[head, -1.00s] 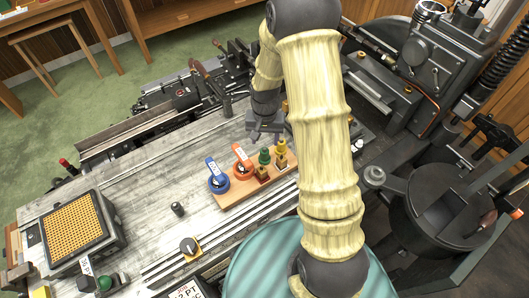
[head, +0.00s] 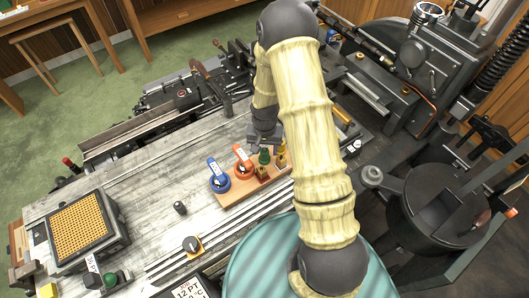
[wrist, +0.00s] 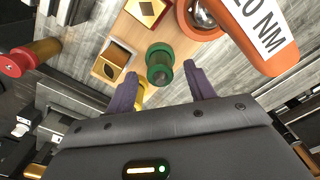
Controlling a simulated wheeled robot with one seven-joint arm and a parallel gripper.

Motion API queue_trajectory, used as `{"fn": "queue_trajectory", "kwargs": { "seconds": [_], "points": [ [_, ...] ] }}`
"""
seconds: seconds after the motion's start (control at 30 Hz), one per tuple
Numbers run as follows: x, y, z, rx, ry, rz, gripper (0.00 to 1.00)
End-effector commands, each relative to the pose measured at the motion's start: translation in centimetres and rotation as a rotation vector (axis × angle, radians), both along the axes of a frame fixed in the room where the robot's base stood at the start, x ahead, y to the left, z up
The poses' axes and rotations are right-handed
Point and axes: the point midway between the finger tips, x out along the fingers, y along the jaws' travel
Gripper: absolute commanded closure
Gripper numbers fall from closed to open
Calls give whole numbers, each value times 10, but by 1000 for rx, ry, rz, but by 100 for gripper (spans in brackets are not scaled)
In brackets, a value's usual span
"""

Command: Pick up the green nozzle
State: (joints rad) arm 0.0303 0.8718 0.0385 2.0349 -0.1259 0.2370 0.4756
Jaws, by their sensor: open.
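The green nozzle (head: 264,156) stands upright on a wooden board (head: 225,196), between an orange-red tool and a yellow nozzle (head: 281,160). In the wrist view the green nozzle (wrist: 160,62) shows from above, near the opening between my two purple fingers. My gripper (wrist: 160,72) is open and empty, its fingertips apart on either side of the green nozzle's line. In the head view my gripper (head: 264,137) is just behind and above the nozzle. I cannot tell the exact height gap. The yellow nozzle (wrist: 142,95) is partly hidden by the left finger in the wrist view.
The orange-red tool (head: 243,166) and a blue tool (head: 218,178) stand close on the board's left. Brass-coloured square blocks (wrist: 112,62) sit near the nozzle. Dark machine parts (head: 450,215) fill the right. The grey bench (head: 140,190) is mostly clear left of the board.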

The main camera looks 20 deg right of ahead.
Motion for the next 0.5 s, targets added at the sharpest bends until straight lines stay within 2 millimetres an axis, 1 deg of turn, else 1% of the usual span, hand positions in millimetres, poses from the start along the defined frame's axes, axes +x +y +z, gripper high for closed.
{"fn": "queue_trajectory", "kwargs": {
  "seconds": [0.23, 0.33, 0.5],
  "points": [
    [0, 0, -23, -1, 1, 1, 46],
    [0, 0, -27, -1, 1, 1, 46],
    [0, 0, -28, 0, 0, 0, 46]
  ]
}}
